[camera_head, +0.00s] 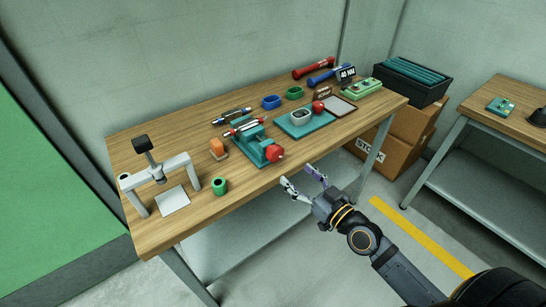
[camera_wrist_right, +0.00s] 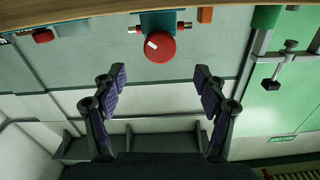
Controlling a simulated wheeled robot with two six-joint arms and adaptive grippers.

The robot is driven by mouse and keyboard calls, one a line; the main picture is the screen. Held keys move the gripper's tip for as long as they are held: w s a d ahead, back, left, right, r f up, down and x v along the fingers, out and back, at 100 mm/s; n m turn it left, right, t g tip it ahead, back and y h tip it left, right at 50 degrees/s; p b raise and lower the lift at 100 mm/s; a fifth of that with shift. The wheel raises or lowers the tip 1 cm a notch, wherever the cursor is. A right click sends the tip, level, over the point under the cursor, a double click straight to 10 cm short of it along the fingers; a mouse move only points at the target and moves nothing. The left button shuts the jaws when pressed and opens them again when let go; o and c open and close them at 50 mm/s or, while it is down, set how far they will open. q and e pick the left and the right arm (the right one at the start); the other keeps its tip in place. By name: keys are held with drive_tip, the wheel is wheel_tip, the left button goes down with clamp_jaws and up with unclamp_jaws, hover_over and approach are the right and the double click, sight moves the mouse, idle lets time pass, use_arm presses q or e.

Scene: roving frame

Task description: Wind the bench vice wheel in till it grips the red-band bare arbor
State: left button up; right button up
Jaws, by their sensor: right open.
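The teal bench vice (camera_head: 259,147) stands near the front edge of the wooden bench, with its red wheel (camera_head: 275,153) facing out. A silver arbor with red marking (camera_head: 247,126) lies across the vice jaws; I cannot tell whether the jaws touch it. My right gripper (camera_head: 300,178) is open and empty, in front of the bench edge and apart from the wheel. In the right wrist view, the wheel (camera_wrist_right: 160,46) shows a white mark and lies just beyond the gap between my open fingertips (camera_wrist_right: 159,76). The arbor's ends (camera_wrist_right: 186,25) stick out on both sides of the vice.
A blue-marked arbor (camera_head: 232,115) lies behind the vice. An orange block (camera_head: 217,147), a green cup (camera_head: 219,186) and a grey press stand (camera_head: 160,178) are to its left. A teal tray (camera_head: 292,130) is to its right. The space before the wheel is clear.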

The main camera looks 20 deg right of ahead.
sight(277, 157)
drive_tip(key=p+x, duration=0.1)
drive_tip(key=x, duration=0.9)
drive_tip(key=shift+w+a, duration=0.1)
drive_tip(key=shift+w, duration=0.15)
drive_tip(key=c, duration=1.2)
drive_tip(key=shift+o, duration=0.2)
drive_tip(key=m, duration=0.3)
drive_tip(key=shift+m, duration=0.4)
drive_tip(key=o, duration=1.2)
drive_tip(key=shift+c, duration=0.2)
drive_tip(key=v, duration=0.7)
drive_tip(key=shift+s, duration=0.3)
